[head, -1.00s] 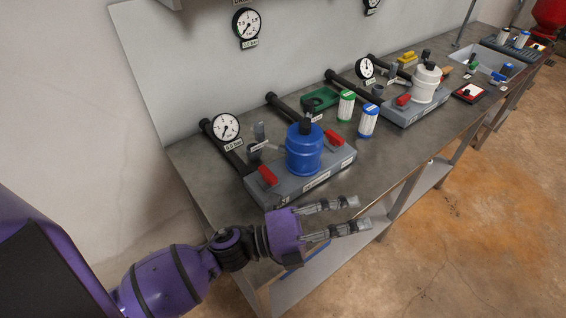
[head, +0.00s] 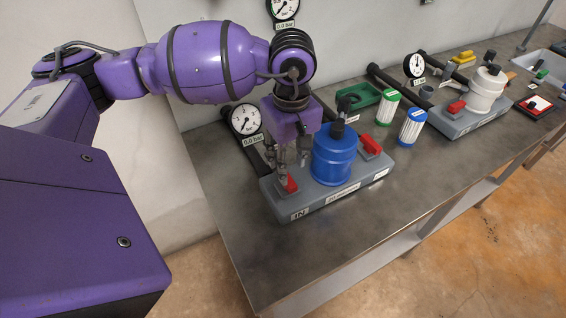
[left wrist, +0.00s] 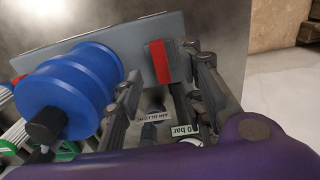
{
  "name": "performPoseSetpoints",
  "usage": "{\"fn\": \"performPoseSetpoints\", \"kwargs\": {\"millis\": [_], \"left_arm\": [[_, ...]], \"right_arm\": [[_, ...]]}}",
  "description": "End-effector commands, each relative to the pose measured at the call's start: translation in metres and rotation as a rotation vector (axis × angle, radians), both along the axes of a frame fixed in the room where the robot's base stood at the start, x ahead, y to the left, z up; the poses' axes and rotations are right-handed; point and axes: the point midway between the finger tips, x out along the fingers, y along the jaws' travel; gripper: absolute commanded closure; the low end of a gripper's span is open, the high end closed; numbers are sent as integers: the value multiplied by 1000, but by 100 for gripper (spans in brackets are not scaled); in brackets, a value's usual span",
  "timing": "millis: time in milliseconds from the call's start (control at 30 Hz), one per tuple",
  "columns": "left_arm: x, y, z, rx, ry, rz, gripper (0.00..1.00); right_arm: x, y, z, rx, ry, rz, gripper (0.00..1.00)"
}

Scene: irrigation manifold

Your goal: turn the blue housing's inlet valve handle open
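The blue housing (head: 334,158) stands upright on its grey base (head: 340,195). Its inlet valve handle (head: 289,184), a red bar, is at the base end marked IN and lies across the base. My left gripper (head: 287,170) points down over this handle and partly hides it. In the left wrist view, the fingers of the left gripper (left wrist: 168,68) are apart, with the red handle (left wrist: 159,62) showing in the gap between them. I cannot tell whether a finger touches it. The blue housing also shows in that view (left wrist: 72,92). My right gripper is not in view.
A second red handle (head: 371,145) is at the base's other end. A pressure gauge (head: 245,119) is behind the left gripper. Green and blue cartridges (head: 412,127) stand to the right, then a white housing (head: 486,90). The bench front (head: 400,200) is clear.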

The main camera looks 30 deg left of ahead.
Motion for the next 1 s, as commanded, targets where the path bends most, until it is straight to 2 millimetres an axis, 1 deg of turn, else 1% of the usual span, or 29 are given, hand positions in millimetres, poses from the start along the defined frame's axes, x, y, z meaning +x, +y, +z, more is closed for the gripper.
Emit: {"fn": "performPoseSetpoints", "kwargs": {"millis": [33, 100, 300, 433, 667, 700, 967, 1000], "left_arm": [[-1, -1, -10, -2, 5, 0, 65], [-1, -1, -21, -3, 4, 1, 65], [-1, -1, -48, -4, 3, 3, 65], [-1, -1, -55, -4, 3, 2, 65], [-1, -1, -57, -4, 3, 2, 65], [-1, -1, -57, -4, 3, 2, 66], [-1, -1, -56, -5, 3, 2, 100], [-1, -1, -56, -5, 3, 2, 100]], "right_arm": [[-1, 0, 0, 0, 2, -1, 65], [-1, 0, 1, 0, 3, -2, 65], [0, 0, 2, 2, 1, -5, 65], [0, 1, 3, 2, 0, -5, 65], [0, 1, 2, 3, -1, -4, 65], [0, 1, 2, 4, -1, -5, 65], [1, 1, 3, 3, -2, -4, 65], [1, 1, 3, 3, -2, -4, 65]]}}
